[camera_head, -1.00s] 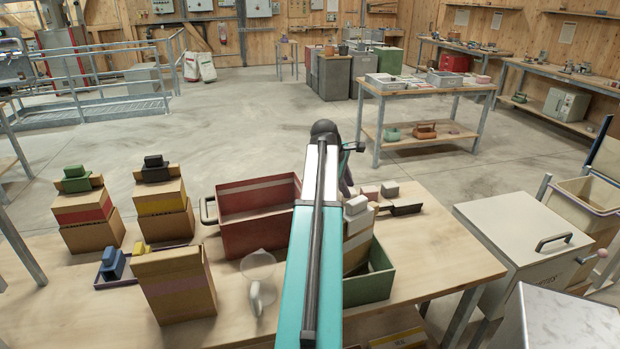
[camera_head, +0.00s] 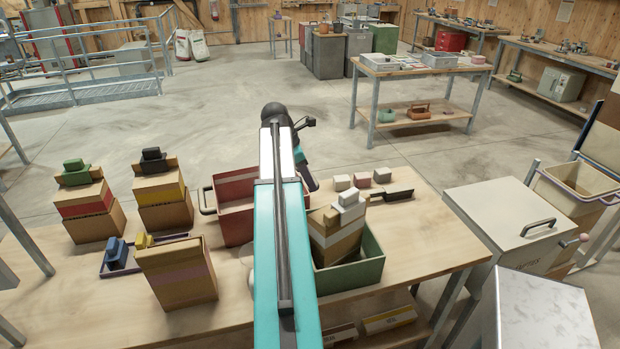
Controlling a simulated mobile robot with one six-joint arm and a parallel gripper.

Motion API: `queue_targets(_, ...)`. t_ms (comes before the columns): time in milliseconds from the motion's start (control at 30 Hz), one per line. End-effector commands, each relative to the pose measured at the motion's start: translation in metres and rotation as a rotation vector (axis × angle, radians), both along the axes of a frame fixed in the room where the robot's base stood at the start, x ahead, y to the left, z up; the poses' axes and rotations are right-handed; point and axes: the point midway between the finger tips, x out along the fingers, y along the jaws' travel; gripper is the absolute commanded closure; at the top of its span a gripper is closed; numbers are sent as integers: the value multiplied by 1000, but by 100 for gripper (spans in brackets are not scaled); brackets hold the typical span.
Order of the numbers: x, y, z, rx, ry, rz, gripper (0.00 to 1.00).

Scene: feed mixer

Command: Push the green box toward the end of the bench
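The green box (camera_head: 362,275) is an open-topped bin on the wooden bench (camera_head: 425,235), right of my arm and near the bench's front edge. A tan carton (camera_head: 335,236) with a white band stands tilted in it, with small white and tan blocks (camera_head: 348,197) on top. My teal arm reaches forward over the bench, just left of the green box, and covers part of its left side. My gripper is hidden behind the arm, so its opening and any contact with the box do not show.
A red open bin (camera_head: 236,218) stands left of my arm. Banded cartons (camera_head: 162,198) and a tan carton (camera_head: 178,275) stand farther left. Small blocks (camera_head: 361,180) and a dark flat item (camera_head: 392,195) lie behind the green box. The bench's right end is clear.

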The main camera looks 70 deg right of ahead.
Motion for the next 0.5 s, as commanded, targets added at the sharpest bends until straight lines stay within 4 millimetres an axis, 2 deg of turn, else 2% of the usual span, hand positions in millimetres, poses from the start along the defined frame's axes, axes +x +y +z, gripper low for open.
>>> queue_targets(167,-3,-2,-6,0,0,-1,72)
queue_targets(500,-13,-9,-35,1,1,-3,72)
